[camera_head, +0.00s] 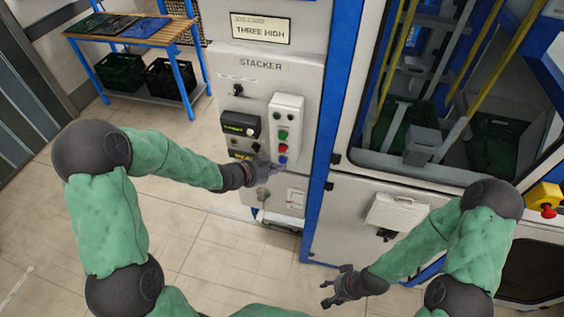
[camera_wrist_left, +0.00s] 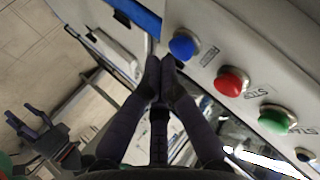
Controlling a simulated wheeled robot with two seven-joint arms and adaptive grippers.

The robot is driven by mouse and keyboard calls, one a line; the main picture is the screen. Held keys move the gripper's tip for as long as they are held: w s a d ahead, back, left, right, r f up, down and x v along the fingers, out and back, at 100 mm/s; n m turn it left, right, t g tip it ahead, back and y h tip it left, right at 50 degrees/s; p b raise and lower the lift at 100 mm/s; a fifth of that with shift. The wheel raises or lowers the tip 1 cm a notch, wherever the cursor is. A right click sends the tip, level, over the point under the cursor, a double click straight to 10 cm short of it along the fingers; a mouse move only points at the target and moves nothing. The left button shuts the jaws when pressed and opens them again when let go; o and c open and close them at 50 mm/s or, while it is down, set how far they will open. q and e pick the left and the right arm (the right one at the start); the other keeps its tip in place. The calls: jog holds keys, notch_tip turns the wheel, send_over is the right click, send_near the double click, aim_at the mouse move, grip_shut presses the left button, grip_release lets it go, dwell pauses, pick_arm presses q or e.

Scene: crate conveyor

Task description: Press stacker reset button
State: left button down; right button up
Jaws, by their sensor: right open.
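The stacker panel (camera_head: 262,80) carries a pale button box (camera_head: 287,102) with a column of coloured buttons. The blue button (camera_head: 283,160) is lowest, below a red button (camera_head: 283,149) and a green button (camera_head: 283,136). In the left wrist view the blue button (camera_wrist_left: 183,45), the red one (camera_wrist_left: 231,81) and the green one (camera_wrist_left: 275,120) stand in a row. I cannot read a label for the blue one. My left gripper (camera_head: 277,167) is shut and empty, its fingertips (camera_wrist_left: 161,68) close beside the blue button; contact cannot be told. My right gripper (camera_head: 335,289) is open and empty.
A blue machine post (camera_head: 319,180) stands right of the panel. A yellow box with a red button (camera_head: 546,203) is at the far right. A rack (camera_head: 130,40) with crates stands at the back left. The floor (camera_head: 150,215) at left is clear.

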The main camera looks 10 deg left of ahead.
pick_arm(q)
jog(key=shift+s, duration=0.25)
jog(key=s+b, duration=0.1)
jog(key=s, duration=0.3)
jog(key=shift+s, duration=0.4)
dwell(0.8)
jog(key=s+d+f+n+g+y+b, duration=0.1)
jog(key=s+f+n+g+b, duration=0.2)
jog(key=f, duration=1.2)
jog(key=s+d+f+n+g+y+b, duration=0.1)
jog(key=s+d+f+n+g+b, duration=0.1)
jog(key=s+f+n+b, duration=0.6)
jog(key=s+d+f+n+g+y+b, duration=0.1)
jog(key=s+f+n+b, duration=0.5)
jog(key=f, duration=1.7)
jog(key=s+d+g+b, duration=0.1)
jog(key=s+g+b, duration=0.1)
jog(key=s, duration=0.1)
jog(key=shift+s+d+g, duration=0.25)
jog(key=shift+s+g, duration=0.05)
jog(key=shift+g, duration=0.1)
